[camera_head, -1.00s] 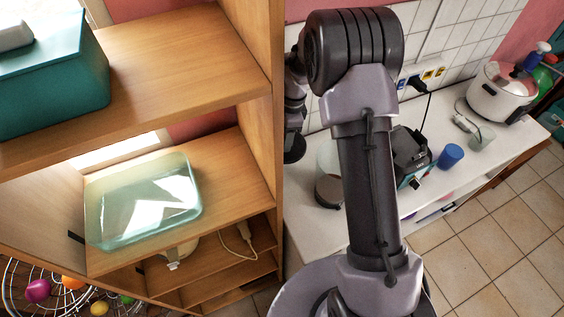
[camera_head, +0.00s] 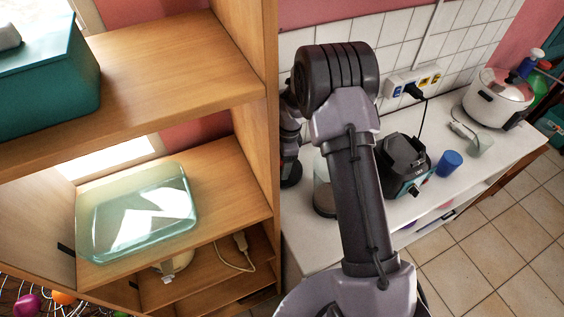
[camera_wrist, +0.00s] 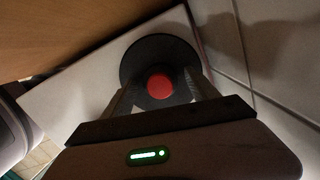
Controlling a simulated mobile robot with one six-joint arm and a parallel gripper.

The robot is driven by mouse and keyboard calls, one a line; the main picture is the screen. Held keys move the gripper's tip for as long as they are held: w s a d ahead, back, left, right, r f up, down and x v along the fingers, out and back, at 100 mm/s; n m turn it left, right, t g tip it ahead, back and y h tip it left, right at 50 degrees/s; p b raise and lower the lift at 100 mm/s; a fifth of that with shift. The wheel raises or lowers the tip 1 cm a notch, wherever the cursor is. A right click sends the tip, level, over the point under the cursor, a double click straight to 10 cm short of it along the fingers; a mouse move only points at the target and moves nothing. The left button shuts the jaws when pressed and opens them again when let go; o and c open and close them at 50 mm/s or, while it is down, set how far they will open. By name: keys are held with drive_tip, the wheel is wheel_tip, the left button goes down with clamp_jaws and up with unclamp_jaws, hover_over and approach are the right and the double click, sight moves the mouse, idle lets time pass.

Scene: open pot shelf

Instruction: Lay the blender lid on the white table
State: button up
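The blender lid (camera_wrist: 141,56), a dark round disc with a red centre, shows in the wrist view over the white table (camera_wrist: 60,98). I cannot tell whether it sits on a jar. My gripper (camera_wrist: 160,79) is open, its two fingers apart on either side of the red centre and overlapping the disc's near edge. No grip on the lid shows. In the head view my gripper is hidden behind my arm. The white table (camera_head: 436,203) runs along the tiled wall. A clear jar with a dark bottom (camera_head: 324,198) stands on it, partly hidden by my arm.
A dark blender base (camera_head: 405,165), a blue cup (camera_head: 448,163) and a white cooker (camera_head: 497,99) stand on the white table. Bare tabletop lies in front of the cup. A wooden shelf (camera_head: 190,75) with a teal box (camera_head: 50,75) and a glass dish (camera_head: 138,212) is on the left.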

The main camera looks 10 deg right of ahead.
wheel_tip(320, 180, up, 12)
drive_tip(key=d+p, duration=0.1)
drive_tip(key=p, duration=0.2)
drive_tip(key=shift+d+r, duration=0.15)
drive_tip(key=shift+d, duration=0.05)
